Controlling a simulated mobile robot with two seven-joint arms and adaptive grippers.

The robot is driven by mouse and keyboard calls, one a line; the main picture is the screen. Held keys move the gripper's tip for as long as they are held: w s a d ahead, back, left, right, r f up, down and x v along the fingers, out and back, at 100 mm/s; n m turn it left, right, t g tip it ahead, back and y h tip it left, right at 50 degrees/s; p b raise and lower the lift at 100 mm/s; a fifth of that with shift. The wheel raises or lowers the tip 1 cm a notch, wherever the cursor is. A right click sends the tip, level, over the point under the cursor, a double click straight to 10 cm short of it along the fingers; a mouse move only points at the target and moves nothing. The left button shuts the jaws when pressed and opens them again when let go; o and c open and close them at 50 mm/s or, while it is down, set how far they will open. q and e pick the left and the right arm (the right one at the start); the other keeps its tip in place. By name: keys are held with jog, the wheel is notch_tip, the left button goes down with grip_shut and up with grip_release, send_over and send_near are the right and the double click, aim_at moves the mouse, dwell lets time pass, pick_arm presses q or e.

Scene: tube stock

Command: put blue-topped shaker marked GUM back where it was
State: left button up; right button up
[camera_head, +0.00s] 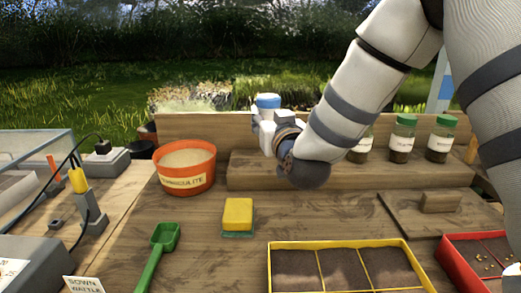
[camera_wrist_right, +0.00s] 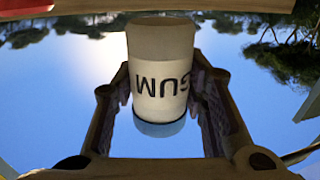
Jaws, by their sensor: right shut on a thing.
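The blue-topped shaker marked GUM (camera_head: 268,101) is in my right gripper (camera_head: 272,119), blue lid up in the head view. It appears over the left part of the raised wooden shelf (camera_head: 253,178); I cannot tell whether its base touches the wood, as the gripper and wrist hide that part. In the right wrist view the pale shaker (camera_wrist_right: 163,85) sits between both fingers (camera_wrist_right: 165,100), its GUM lettering upside down and its blue lid at the bottom. My left gripper is not in view.
Green-lidded jars (camera_head: 403,137) stand on the shelf to the right of my wrist. An orange vermiculite tub (camera_head: 186,182) is left of the shelf. A yellow sponge (camera_head: 238,212), green scoop (camera_head: 160,250) and yellow-rimmed soil tray (camera_head: 340,243) lie in front. Bare wood lies between tub and sponge.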

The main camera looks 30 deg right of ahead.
jog(key=w+f, duration=0.1)
jog(key=f, duration=0.1)
jog(key=w+d+f+b, duration=0.1)
jog(key=w+f, duration=0.1)
jog(key=w+d+f, duration=0.1)
jog(key=w+f, duration=0.1)
jog(key=shift+w+d+f, duration=0.2)
jog(key=shift+w+f, duration=0.05)
jog(key=f, duration=0.2)
jog(key=f+b, duration=0.1)
jog(key=shift+w+d+f, duration=0.2)
jog(key=shift+w+f, duration=0.15)
jog(key=shift+f, duration=0.05)
jog(key=shift+r, duration=0.15)
jog(key=o, duration=1.2)
jog(key=shift+f, duration=0.2)
jog(key=shift+c, duration=0.2)
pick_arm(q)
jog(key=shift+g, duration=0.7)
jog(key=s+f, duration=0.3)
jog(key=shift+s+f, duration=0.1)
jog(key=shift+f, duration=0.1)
